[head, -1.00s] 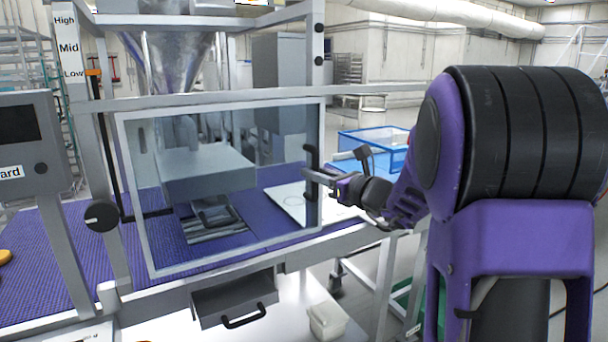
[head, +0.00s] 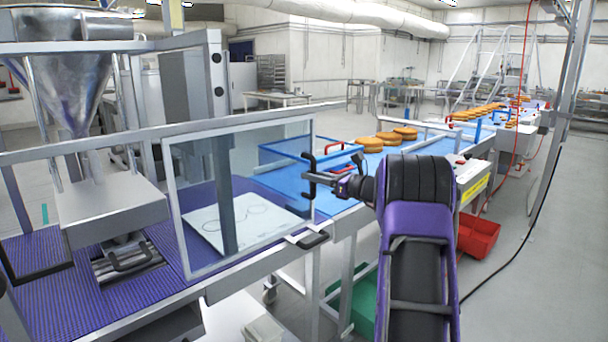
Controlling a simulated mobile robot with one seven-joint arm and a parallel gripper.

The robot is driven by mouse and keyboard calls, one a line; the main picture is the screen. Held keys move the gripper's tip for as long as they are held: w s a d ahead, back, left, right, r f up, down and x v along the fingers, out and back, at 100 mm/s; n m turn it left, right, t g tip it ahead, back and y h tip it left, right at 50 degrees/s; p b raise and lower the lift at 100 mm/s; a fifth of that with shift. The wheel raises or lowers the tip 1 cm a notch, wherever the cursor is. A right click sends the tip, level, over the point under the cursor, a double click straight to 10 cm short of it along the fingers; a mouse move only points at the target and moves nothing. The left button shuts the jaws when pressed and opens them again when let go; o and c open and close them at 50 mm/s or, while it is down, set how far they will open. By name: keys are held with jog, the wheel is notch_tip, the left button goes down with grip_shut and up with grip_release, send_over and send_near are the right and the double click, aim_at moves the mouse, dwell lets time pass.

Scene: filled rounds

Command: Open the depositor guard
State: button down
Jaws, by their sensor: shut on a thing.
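The depositor guard is a clear panel in a pale metal frame (head: 175,215), standing upright in front of the purple belt. It is to the right of the depositor head (head: 105,210), whose front is uncovered. The guard's black upright handle (head: 307,163) is on its right edge. My gripper (head: 314,178) is shut on this handle, reaching in from the right. The fingertips are small in the view and partly merge with the handle.
A steel hopper (head: 75,85) stands above the depositor head. A blue-framed crate (head: 285,165) and orange cakes (head: 388,138) are on the blue conveyor behind the gripper. A red bin (head: 478,238) is on the floor at right. Floor beyond it is mostly clear.

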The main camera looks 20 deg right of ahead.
jog(key=shift+w+d, duration=0.3)
jog(key=shift+d, duration=0.55)
jog(key=c, duration=0.8)
grip_release()
jog(key=shift+o, duration=0.2)
jog(key=shift+s, duration=0.1)
jog(key=v, duration=1.7)
